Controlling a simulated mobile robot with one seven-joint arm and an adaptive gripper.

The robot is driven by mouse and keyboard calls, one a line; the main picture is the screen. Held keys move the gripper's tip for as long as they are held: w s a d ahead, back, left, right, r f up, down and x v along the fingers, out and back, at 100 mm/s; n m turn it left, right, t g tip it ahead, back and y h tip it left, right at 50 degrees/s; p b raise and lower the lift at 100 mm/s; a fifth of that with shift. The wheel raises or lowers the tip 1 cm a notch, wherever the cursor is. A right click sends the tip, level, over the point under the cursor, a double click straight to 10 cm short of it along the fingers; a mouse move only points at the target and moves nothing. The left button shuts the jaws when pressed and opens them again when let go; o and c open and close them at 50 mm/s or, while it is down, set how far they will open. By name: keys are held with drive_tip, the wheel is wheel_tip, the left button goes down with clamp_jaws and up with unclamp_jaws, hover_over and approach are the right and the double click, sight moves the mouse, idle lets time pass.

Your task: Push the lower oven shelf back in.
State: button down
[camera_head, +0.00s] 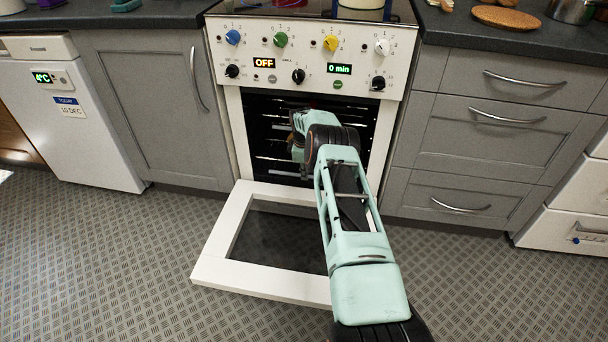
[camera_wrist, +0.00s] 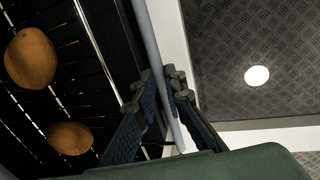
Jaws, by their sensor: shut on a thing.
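The oven (camera_head: 310,78) is a white cooker with its door (camera_head: 212,270) folded down flat in front. My gripper (camera_wrist: 163,90) is shut on a grey bar (camera_wrist: 150,40) that runs between its two fingers in the wrist view. The bar looks like the front rail of the oven shelf (camera_wrist: 100,50), whose thin wires lie to the left. Two round orange-brown foods (camera_wrist: 31,57) sit there. In the head view my arm reaches into the oven opening and covers much of the inside. Wire shelf lines (camera_head: 275,159) show left of it; the fingers are hidden there.
Grey cupboards (camera_head: 150,105) and drawers (camera_head: 478,135) flank the oven. A white appliance (camera_head: 85,125) stands at the far left. The patterned floor (camera_head: 110,270) is clear. A pale round spot (camera_wrist: 257,76) shows within the white door frame in the wrist view.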

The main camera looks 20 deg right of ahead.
drive_tip(key=shift+a, duration=0.1)
drive_tip(key=c, duration=2)
unclamp_jaws()
drive_tip(key=r, duration=0.4)
drive_tip(key=s+r, duration=0.1)
drive_tip(key=r, duration=0.3)
drive_tip(key=s+a+r, duration=0.1)
drive_tip(key=r, duration=0.2)
drive_tip(key=shift+a+r, duration=0.1)
drive_tip(key=shift+r, duration=0.3)
